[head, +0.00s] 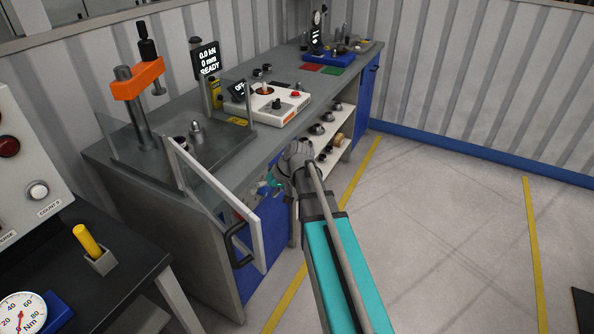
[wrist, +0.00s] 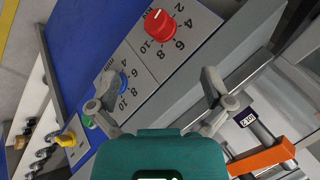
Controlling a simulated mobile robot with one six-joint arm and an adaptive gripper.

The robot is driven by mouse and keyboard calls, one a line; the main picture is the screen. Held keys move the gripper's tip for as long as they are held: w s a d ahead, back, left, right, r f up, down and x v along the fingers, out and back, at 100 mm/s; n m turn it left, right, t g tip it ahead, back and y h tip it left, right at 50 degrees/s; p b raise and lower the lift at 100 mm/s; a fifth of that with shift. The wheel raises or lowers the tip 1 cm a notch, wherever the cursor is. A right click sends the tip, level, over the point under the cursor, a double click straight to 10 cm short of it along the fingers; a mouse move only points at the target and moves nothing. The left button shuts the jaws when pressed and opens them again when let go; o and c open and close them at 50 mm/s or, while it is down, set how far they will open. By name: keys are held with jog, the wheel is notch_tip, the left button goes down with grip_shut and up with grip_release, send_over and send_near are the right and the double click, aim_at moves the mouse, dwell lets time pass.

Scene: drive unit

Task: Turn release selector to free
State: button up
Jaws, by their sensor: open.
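In the wrist view my gripper (wrist: 158,84) is open and empty, its two fingers apart in front of a grey panel on the bench front. The panel carries a red knob (wrist: 158,25) with a kN scale and a blue knob (wrist: 121,80) with an mm scale, partly behind the left finger. No label reading release or free is legible, so I cannot tell which control is the release selector.
A clear hinged guard (head: 215,190) with a black handle stands open left of my arm. The bench (head: 180,95) carries an orange-armed press (head: 138,80), a control box (head: 277,104) and a display (head: 206,60) reading READY. Open shelves hold several parts. Floor to the right is clear.

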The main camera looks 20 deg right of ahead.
jog(key=w+d+f+m+t+y+b, duration=0.1)
jog(key=w+d+f+t+y+b, duration=0.2)
jog(key=w+d+b, duration=0.35)
jog(key=w+d+f+t+y+b, duration=0.1)
jog(key=w+d+f+t+b, duration=0.1)
jog(key=w+d+f+b, duration=0.5)
jog(key=w+d+f+m+t+b, duration=0.1)
jog(key=d+t+b, duration=0.5)
jog(key=d+b, duration=0.6)
jog(key=w+d, duration=0.1)
jog(key=d, duration=0.4)
jog(key=shift+d+f, duration=0.15)
jog(key=shift+f, duration=0.25)
jog(key=shift+w, duration=0.1)
jog(key=x, duration=1.3)
jog(key=shift+w+a+r, duration=0.15)
jog(key=shift+a+r, duration=0.1)
jog(key=shift+a, duration=0.1)
